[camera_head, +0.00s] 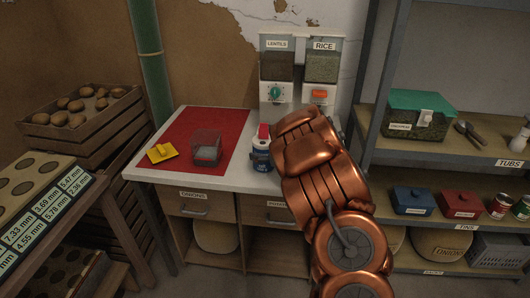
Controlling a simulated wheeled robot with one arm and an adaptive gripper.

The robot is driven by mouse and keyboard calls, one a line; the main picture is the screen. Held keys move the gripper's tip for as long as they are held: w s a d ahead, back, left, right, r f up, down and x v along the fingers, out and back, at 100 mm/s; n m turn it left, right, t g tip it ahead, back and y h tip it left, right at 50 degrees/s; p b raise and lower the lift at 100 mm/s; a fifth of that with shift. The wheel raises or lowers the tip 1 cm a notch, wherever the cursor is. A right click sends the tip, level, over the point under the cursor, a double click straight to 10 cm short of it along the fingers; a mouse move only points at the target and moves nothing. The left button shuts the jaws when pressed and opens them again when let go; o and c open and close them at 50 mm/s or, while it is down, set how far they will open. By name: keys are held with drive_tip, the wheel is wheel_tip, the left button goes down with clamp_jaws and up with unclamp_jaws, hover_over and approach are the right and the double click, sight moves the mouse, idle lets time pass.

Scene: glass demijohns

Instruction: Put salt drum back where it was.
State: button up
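A small drum (262,158) with a blue and white body and a red top stands upright on the white counter (228,181), just right of the red mat. It looks like the salt drum, but I cannot read its label. My copper arm reaches up over the counter immediately right of the drum and covers part of that area. My gripper is hidden behind the arm, so its fingers and any contact with the drum do not show.
On the red mat (190,124) are a clear box (206,148) and a yellow lid-like piece (162,152). Lentils (277,66) and rice (323,67) dispensers stand behind. A potato crate (80,125) is left, and shelves with a green-lidded container (419,116) are right.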

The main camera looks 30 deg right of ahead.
idle(0.3)
drive_tip(key=shift+r+p, duration=0.2)
drive_tip(key=shift+p, duration=0.2)
drive_tip(key=shift+s+b, duration=0.3)
drive_tip(key=shift+s, duration=0.05)
drive_tip(key=b+v, duration=0.2)
drive_tip(key=v, duration=0.9)
drive_tip(key=shift+s+r, duration=0.1)
